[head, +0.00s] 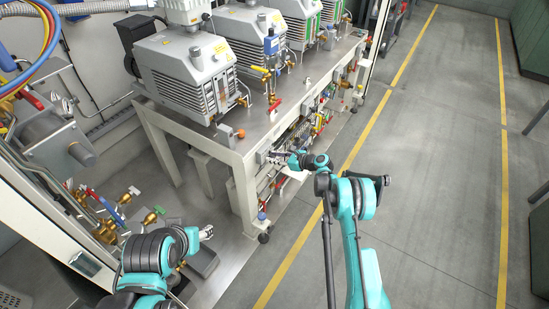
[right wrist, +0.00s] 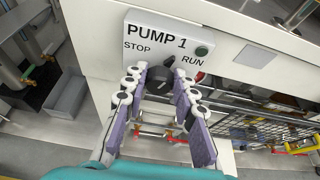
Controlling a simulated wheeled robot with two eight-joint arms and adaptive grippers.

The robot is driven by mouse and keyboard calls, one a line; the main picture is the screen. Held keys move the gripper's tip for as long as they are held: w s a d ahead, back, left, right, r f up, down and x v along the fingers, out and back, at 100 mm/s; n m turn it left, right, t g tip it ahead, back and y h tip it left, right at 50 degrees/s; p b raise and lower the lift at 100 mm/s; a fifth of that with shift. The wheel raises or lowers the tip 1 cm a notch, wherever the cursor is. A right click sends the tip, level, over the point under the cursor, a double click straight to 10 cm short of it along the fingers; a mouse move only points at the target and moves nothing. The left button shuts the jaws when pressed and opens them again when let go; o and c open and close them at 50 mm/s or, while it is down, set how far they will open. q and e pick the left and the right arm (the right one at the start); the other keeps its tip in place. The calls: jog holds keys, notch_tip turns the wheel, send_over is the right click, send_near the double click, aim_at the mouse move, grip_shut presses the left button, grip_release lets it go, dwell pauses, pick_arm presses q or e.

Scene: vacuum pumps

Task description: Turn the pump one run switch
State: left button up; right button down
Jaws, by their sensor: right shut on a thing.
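The pump one run switch is a dark rotary knob (right wrist: 161,84) on a white plate (right wrist: 143,36) marked PUMP 1, STOP and RUN, in the right wrist view. My right gripper (right wrist: 161,76) is shut on the knob, one finger on each side. In the head view my right gripper (head: 277,157) reaches the front corner of the pump bench (head: 243,172); the switch is too small to make out there. My left gripper (head: 206,233) is low at the left, away from the bench; its opening is unclear.
Grey pumps (head: 185,72) stand in a row on the bench. Pipes and valves (head: 308,128) crowd its side. Brass valves (head: 108,228) and hoses are near my left arm. The floor (head: 430,150) to the right is open, with yellow lines.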

jog(key=n+t, duration=0.1)
jog(key=n, duration=0.2)
jog(key=n+t+h, duration=0.1)
jog(key=n+t, duration=0.1)
jog(key=n, duration=0.1)
jog(key=s+n+t+h, duration=0.1)
jog(key=n+t, duration=0.1)
jog(key=n, duration=0.1)
jog(key=shift+a+f, duration=0.35)
dwell(0.4)
jog(key=shift+n+t, duration=0.3)
jog(key=shift+w, duration=0.1)
jog(key=c, duration=1.2)
grip_release()
